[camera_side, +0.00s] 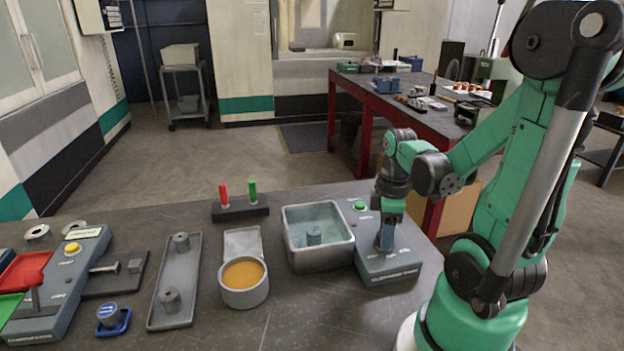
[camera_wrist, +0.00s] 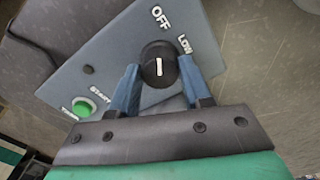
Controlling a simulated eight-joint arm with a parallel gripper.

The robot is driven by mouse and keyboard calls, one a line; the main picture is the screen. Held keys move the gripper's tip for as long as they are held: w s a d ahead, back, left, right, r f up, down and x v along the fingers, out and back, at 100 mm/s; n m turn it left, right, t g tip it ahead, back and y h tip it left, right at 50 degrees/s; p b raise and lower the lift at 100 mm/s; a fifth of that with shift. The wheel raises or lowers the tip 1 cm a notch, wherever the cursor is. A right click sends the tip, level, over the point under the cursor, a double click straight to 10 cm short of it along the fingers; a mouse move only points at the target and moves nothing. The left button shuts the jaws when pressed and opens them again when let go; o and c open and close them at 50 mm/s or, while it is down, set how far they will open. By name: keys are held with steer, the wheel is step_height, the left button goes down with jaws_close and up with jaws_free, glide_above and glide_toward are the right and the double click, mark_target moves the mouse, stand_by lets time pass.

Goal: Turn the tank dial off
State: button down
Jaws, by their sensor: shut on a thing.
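The tank dial (camera_wrist: 152,50) is a round black knob with a short white mark on its top, on a blue-grey control panel (camera_wrist: 85,65). The mark lies nearly upright in the wrist view, roughly in line with the OFF label above the knob; LOW is to its upper right. My gripper (camera_wrist: 159,68) has one blue finger on each side of the dial and is shut on it. In the side view my gripper (camera_side: 384,246) points down onto the panel (camera_side: 390,268), hiding the dial. The grey tank (camera_side: 293,252) adjoins the panel and holds liquid and a small cylinder.
A green START button (camera_wrist: 82,108) sits on the panel; it also shows in the side view (camera_side: 360,206). Left of the tank are an orange-filled cup (camera_side: 243,293), a grey tray (camera_side: 175,285) and a stand (camera_side: 240,211) with red and green pegs. Bare bench lies in front of the tank.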

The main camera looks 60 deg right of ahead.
steer(key=shift+c, duration=1.9)
jaws_free()
steer(key=shift+r, duration=0.1)
steer(key=shift+r, duration=2.7)
steer(key=w+a+t, duration=0.1)
steer(key=w+a, duration=0.1)
steer(key=w+a+m+t+h, duration=0.1)
steer(key=w+a, duration=0.1)
steer(key=w+a+r+m+t, duration=0.1)
steer(key=w+a, duration=0.1)
steer(key=shift+w+a, duration=0.15)
steer(key=shift+w, duration=0.2)
steer(key=w+a+r+m+t+y, duration=0.1)
steer(key=w+a+t, duration=0.3)
steer(key=a, duration=0.5)
steer(key=shift+r+m, duration=0.55)
steer(key=shift+m, duration=0.25)
